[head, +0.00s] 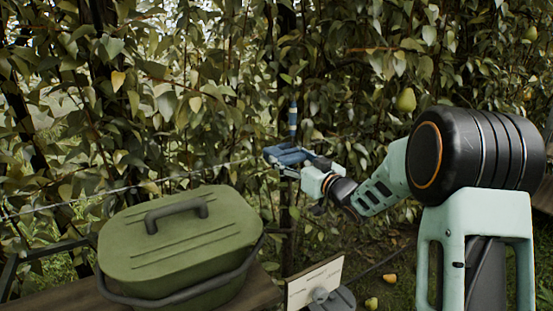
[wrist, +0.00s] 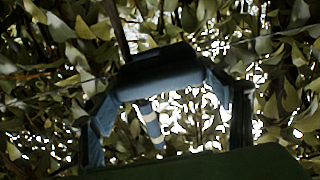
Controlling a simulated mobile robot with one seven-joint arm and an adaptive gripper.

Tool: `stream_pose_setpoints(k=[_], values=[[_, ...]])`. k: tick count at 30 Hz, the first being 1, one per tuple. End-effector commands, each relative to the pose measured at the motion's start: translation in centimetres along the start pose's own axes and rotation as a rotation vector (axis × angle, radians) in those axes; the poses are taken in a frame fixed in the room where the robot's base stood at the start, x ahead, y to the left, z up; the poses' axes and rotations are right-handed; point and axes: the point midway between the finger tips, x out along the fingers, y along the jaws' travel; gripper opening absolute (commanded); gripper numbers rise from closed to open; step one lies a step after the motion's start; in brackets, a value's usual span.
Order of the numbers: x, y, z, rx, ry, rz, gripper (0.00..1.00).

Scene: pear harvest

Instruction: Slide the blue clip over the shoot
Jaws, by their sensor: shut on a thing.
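In the wrist view my gripper (wrist: 168,84) has its two blue-grey fingers angled inward on a dark blue bar-like piece (wrist: 165,66), which looks like the blue clip. In the head view my gripper (head: 287,155) reaches left into the foliage, near the wire; the clip is hard to separate from the blue fingers there. A thin dark stem (wrist: 121,32), perhaps the shoot, runs up from behind the left end of the clip. I cannot tell whether the clip is around it or only beside it.
A blue banded upright piece (head: 293,118) stands just above my gripper. A green lidded box (head: 180,240) sits on a wooden surface at lower left. A pale board (head: 315,283) stands beside it. Dense leaves, wires and a pear (head: 406,100) surround the arm.

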Motion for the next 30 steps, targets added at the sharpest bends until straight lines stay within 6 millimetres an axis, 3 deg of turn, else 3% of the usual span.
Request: stream_pose_setpoints(k=[3,12,13,18,30], values=[[-0.1,1.6,-0.1,0.001,0.000,0.004,0.27],[-0.1,2.1,-0.1,0.000,0.002,0.008,0.27],[-0.1,2.1,-0.1,0.000,0.002,0.008,0.72],[-0.1,2.1,-0.1,0.000,0.001,0.007,0.88],[-0.9,1.9,0.0,0.001,-0.001,0.005,0.88]])
